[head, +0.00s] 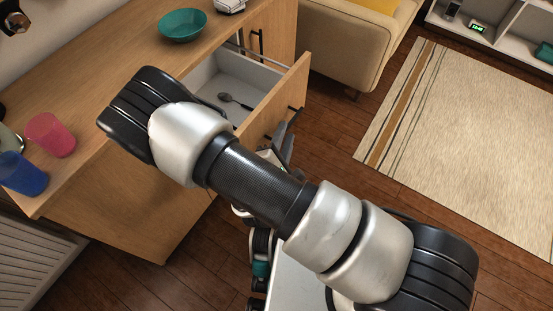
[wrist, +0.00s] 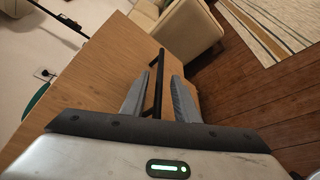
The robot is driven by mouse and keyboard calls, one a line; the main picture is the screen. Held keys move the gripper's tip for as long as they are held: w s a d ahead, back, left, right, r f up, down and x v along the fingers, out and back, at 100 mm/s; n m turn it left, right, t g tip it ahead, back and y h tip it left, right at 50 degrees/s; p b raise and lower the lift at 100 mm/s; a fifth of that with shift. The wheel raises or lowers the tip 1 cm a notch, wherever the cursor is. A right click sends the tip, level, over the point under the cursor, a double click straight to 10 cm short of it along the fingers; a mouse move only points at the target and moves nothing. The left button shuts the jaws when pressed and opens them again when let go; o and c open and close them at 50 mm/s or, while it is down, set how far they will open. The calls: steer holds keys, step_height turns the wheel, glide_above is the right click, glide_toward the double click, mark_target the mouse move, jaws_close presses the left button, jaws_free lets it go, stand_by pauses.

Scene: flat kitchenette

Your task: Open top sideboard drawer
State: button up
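The top drawer of the wooden sideboard (head: 112,205) stands pulled out, with its pale interior (head: 212,80) and a dark spoon (head: 235,101) inside showing in the head view. Its wooden front (head: 283,92) carries a dark bar handle (head: 297,108). In the wrist view the black handle (wrist: 158,80) runs between the two grey fingers of my gripper (wrist: 157,98). The fingers are apart, with visible gaps on both sides of the bar. In the head view my arm hides most of the gripper and part of the drawer front.
A beige sofa (head: 350,50) stands beyond the drawer. A striped rug (head: 470,140) and open wooden floor lie to the right.

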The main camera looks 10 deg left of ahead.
steer(key=p+v, duration=0.1)
steer(key=v, duration=1.2)
steer(key=w+d+r+m+g+h, duration=0.3)
steer(key=d+r+m+h, duration=0.2)
steer(key=d+r, duration=0.15)
steer(key=w+d+r+m+g+h, duration=0.3)
steer(key=d+r+m+h, duration=0.2)
steer(key=d+r, duration=0.15)
steer(key=s+d+r+m+g+y, duration=0.3)
steer(key=s+d+r+m+g, duration=0.3)
steer(key=d+r+m+g, duration=0.3)
step_height(320, 180, up, 31)
steer(key=m+t+y+p, duration=0.4)
steer(key=y+p, duration=0.4)
steer(key=p, duration=1)
steer(key=shift+s+a+f+m+t, duration=0.2)
steer(key=shift+s+a+m+t, duration=0.1)
steer(key=shift+s+a+t, duration=0.15)
